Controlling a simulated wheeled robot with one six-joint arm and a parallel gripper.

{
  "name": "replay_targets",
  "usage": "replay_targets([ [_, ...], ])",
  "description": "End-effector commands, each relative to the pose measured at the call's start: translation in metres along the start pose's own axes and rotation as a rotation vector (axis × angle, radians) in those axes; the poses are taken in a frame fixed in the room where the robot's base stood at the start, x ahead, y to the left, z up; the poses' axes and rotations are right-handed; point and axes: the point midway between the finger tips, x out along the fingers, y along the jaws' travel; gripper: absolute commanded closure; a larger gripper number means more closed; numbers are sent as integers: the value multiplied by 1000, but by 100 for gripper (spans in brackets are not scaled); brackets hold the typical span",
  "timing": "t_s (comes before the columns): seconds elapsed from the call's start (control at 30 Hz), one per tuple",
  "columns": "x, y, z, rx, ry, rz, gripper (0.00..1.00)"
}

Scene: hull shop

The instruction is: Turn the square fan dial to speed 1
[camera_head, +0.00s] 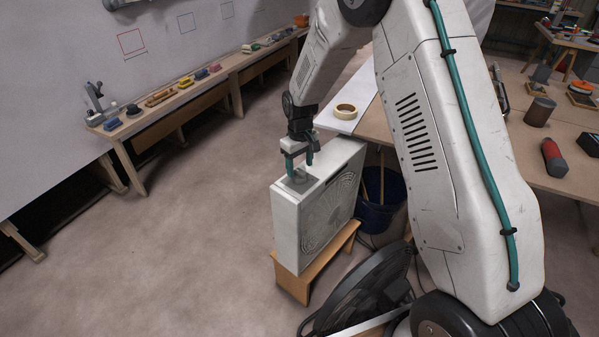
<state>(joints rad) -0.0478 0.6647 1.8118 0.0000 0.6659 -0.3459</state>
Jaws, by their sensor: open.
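The square fan (325,214) is a white box fan with a round grille on its right face, upright on a low wooden stool (301,285). On its top face is a grey panel (299,184) where the gripper reaches down. My gripper (302,172) is open, with its teal fingertips pointing down at this panel. The dial itself is hidden or too small to make out between the fingers. I cannot tell whether the fingertips touch it or which speed it points to.
A black round fan (362,290) stands low in front. A long bench (200,92) with tools lines the left wall. The floor left of the fan is clear.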

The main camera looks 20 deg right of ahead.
Motion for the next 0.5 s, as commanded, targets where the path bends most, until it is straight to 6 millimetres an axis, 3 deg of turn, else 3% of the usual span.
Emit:
replay_targets([
  [0.2,28,0,0,1,0,0,38],
  [0.5,35,0,0,1,1,0,38],
])
